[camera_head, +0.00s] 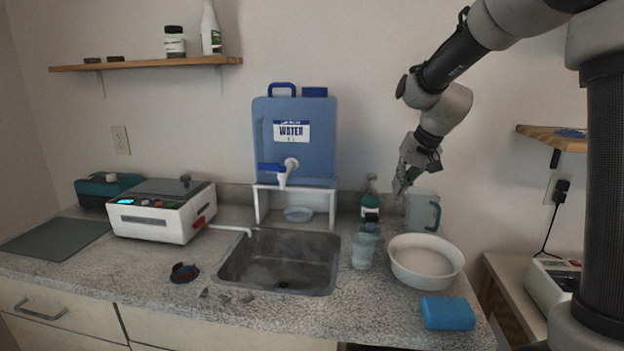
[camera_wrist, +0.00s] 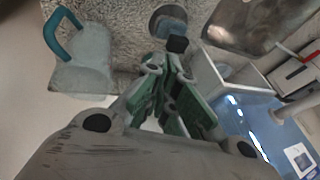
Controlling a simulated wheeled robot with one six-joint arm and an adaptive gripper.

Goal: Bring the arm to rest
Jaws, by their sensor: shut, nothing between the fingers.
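My arm (camera_head: 450,70) reaches in from the upper right in the head view, bent at the elbow with its wrist pointing down. My gripper (camera_head: 399,188) hangs above the back right of the counter, near a clear pitcher with a teal handle (camera_head: 422,212) and a green bottle (camera_head: 370,205). In the wrist view my gripper (camera_wrist: 172,75) is shut and empty, its green-padded fingers close together. The pitcher (camera_wrist: 85,62) shows at the upper left there, apart from the fingers. Whether the gripper touches the bottle cannot be told.
The sink (camera_head: 280,272) and blue water tank (camera_head: 293,155) are left of the gripper. A wooden shelf (camera_head: 560,140) is at the right wall.

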